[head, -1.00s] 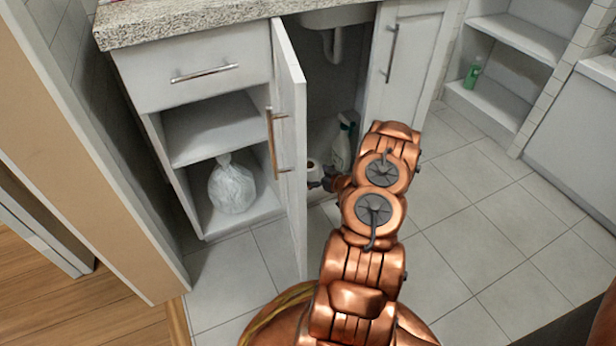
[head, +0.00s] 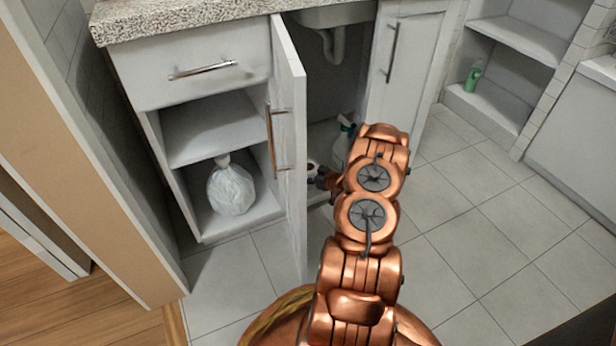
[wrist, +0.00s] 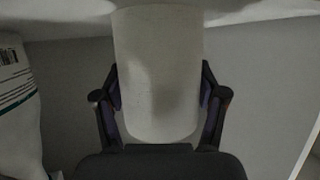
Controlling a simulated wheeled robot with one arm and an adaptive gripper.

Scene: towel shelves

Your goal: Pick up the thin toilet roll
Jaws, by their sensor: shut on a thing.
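The thin toilet roll (wrist: 157,70) is a pale cylinder in the middle of the wrist view. My gripper (wrist: 160,95) has one finger on each side of it and is shut on it. In the head view the roll (head: 312,168) shows only as a small white piece inside the open cabinet under the sink, between the door and my arm. My gripper (head: 326,178) is there beside it, mostly hidden by my arm. I cannot tell whether the roll touches the cabinet floor.
A spray bottle (head: 342,148) stands just right of the roll, partly hidden; a white labelled bottle (wrist: 18,110) is at left in the wrist view. The open cabinet door (head: 290,150) is close on the left. A white bag (head: 231,188) sits on the lower shelf. The tiled floor is clear.

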